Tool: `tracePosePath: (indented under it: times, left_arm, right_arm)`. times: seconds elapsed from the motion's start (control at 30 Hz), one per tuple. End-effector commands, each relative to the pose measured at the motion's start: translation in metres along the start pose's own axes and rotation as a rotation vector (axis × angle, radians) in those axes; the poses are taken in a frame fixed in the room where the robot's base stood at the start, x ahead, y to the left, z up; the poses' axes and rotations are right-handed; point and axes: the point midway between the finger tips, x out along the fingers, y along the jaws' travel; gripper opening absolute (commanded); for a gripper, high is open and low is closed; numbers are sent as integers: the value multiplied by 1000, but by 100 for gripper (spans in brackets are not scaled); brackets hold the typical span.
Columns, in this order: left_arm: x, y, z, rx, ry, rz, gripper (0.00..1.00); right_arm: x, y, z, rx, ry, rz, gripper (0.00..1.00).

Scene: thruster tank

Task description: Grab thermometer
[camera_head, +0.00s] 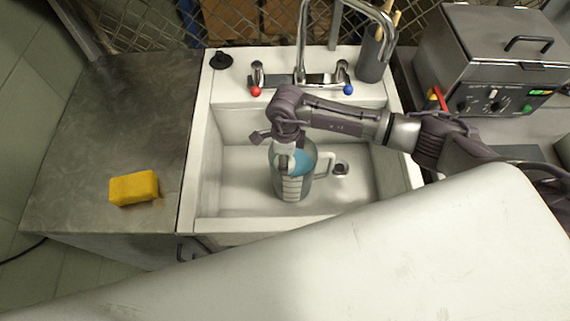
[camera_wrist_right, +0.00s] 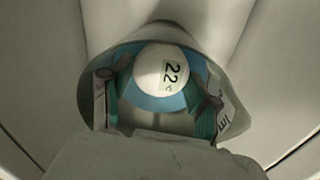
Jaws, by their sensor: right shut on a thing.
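A clear jug (camera_head: 293,188) with a handle and blue liquid stands in the white sink. My right gripper (camera_head: 284,162) reaches down into its mouth from above. In the right wrist view the jug (camera_wrist_right: 237,118) surrounds the fingers. The thermometer (camera_wrist_right: 165,72), with a round white head reading 22°, is between the two fingers of my right gripper (camera_wrist_right: 155,98), which is shut on it. The thermometer's lower part is hidden there, and I cannot make the thermometer out in the head view. My left gripper is in neither view.
The sink (camera_head: 212,150) has a tall faucet (camera_head: 301,50) with red and blue taps behind the jug. A yellow sponge (camera_head: 134,188) lies on the metal counter (camera_head: 110,110) at left. A metal bath unit (camera_head: 490,60) stands at back right, beside a utensil holder (camera_head: 372,58).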

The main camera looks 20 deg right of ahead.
Motion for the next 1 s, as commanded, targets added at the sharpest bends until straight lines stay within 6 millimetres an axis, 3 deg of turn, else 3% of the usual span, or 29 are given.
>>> tracePosePath:
  times: [0.27, 0.8, 1.0]
  left_arm:
    - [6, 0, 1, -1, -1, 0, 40]
    - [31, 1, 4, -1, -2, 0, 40]
    - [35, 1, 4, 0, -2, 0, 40]
  right_arm:
    - [-25, 0, 0, -1, -2, -4, 8]
    - [-142, 7, 0, 0, -3, -5, 8]
    - [-170, 9, 0, 0, -2, -3, 8]
